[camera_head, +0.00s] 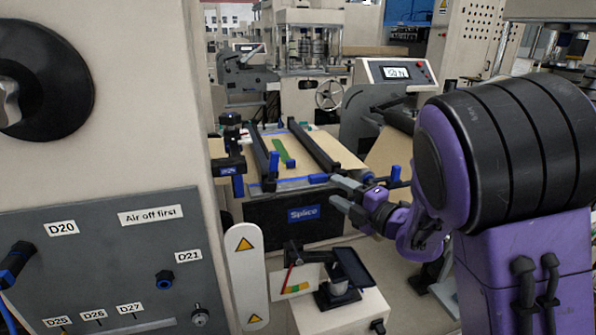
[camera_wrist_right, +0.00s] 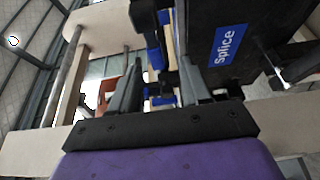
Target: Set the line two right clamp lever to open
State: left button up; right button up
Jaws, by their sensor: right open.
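The splice table (camera_head: 300,215) carries a blue "Splice" label and two long black clamp bars. The right clamp bar (camera_head: 314,146) has a blue lever (camera_head: 318,179) low at its near end, which I take for the right clamp lever. Its exact setting is hard to tell. My right gripper (camera_head: 341,193) is open and empty, its fingers just right of this lever, with no clear contact. In the right wrist view, its two fingers (camera_wrist_right: 158,92) stand apart with small blue parts beyond them, and the splice table front (camera_wrist_right: 215,65) is at upper right. My left gripper is not in view.
The left clamp bar (camera_head: 262,155) lies beside brown web with a green strip (camera_head: 284,152). A blue block (camera_head: 395,174) stands right of the table. A grey panel (camera_head: 110,260) fills the left front. A small stand (camera_head: 340,290) is below the gripper.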

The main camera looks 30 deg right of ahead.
aim_at(321, 180)
jog(key=shift+w+r, duration=0.3)
jog(key=shift+r, duration=0.05)
jog(key=shift+w+a+r+p, duration=0.2)
jog(key=shift+w+p, duration=0.35)
jog(key=shift+w, duration=0.05)
jog(key=shift+w+a+r+p, duration=0.2)
jog(key=shift+w+p, duration=0.35)
jog(key=w, duration=0.2)
jog(key=w+p, duration=0.1)
jog(key=w, duration=0.1)
jog(key=w+a+f, duration=0.1)
jog(key=w, duration=0.1)
jog(key=shift+w+p, duration=0.2)
jog(key=shift+p, duration=0.1)
jog(key=shift+s+r, duration=0.1)
jog(key=shift+s, duration=0.15)
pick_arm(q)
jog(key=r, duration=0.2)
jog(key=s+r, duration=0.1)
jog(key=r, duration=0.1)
pick_arm(e)
jog(key=shift+w, duration=0.15)
grip_shut()
